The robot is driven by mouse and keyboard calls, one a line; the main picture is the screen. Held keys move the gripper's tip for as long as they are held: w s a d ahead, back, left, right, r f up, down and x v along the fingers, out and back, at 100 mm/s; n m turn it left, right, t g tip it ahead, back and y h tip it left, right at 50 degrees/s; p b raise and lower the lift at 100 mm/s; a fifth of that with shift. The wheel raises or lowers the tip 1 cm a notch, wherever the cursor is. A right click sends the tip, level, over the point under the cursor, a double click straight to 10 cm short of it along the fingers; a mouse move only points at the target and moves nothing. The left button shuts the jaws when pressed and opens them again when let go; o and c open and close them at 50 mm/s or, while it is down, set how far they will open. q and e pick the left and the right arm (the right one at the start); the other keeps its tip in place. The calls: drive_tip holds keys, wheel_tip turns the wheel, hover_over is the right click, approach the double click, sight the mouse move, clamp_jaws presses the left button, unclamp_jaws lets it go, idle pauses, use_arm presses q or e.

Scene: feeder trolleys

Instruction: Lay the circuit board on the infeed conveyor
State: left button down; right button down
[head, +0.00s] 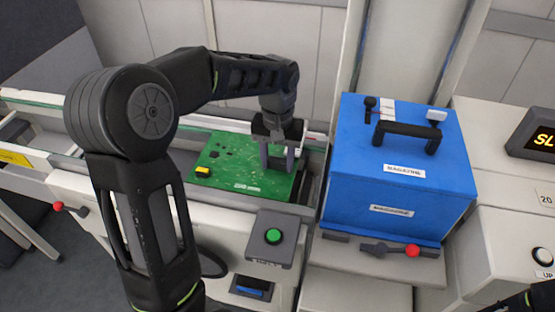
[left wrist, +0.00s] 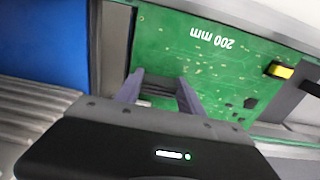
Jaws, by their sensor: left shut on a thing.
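The green circuit board (head: 235,165) has small dark parts and one yellow part. It lies flat over the infeed conveyor (head: 185,158), between its long rails. Whether it rests fully on the belt I cannot tell. My left gripper (head: 277,163) is shut on the board at its right end, near the blue magazine. In the left wrist view the fingers (left wrist: 160,80) reach the edge of the board (left wrist: 205,60), which shows a "200 mm" print. The grip point itself is partly hidden by the fingers.
A blue magazine (head: 345,180) with a black handle stands right of the conveyor's end. A green button box (head: 273,236) sits at the conveyor's front. A red-knobbed lever (head: 412,250) lies before the magazine. A panel wall stands close behind.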

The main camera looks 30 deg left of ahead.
use_arm(q)
drive_tip(key=c, duration=0.6)
unclamp_jaws()
drive_tip(key=shift+c, duration=0.2)
wheel_tip(320, 180, up, 8)
drive_tip(key=shift+f, duration=0.1)
